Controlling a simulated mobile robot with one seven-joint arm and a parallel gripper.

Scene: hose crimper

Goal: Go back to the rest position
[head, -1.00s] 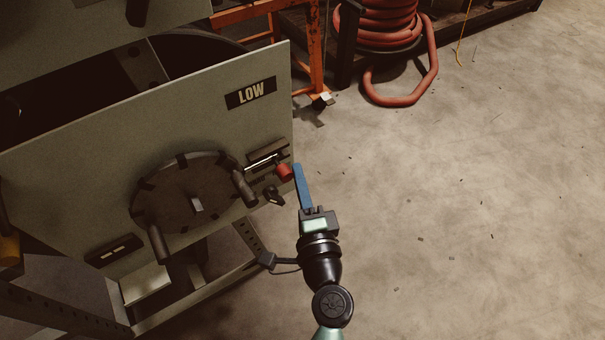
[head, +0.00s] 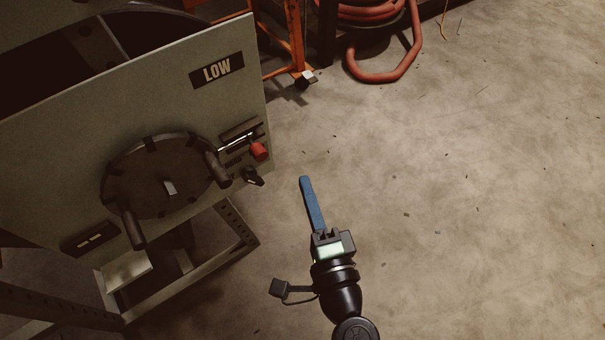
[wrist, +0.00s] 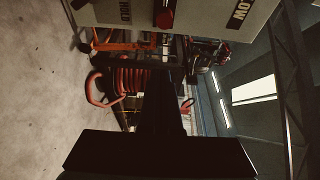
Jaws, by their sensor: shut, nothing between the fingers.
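My gripper (head: 305,181) shows in the head view at the lower middle, with its long blue fingers together and nothing between them. It is over bare floor, to the right of the grey crimper panel (head: 60,160) and apart from it. The panel carries a LOW label (head: 216,70), a round dark disc (head: 150,192) with handles, a red knob (head: 259,151) and a small black knob (head: 253,176). In the wrist view, a dark shape fills the lower middle, and the red knob (wrist: 164,19) shows at the top edge.
A coiled red hose (head: 388,74) lies at the back, beside an orange metal frame (head: 296,40). The crimper's perforated stand leg (head: 237,224) is left of my arm. The concrete floor (head: 490,200) on the right is clear apart from small debris.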

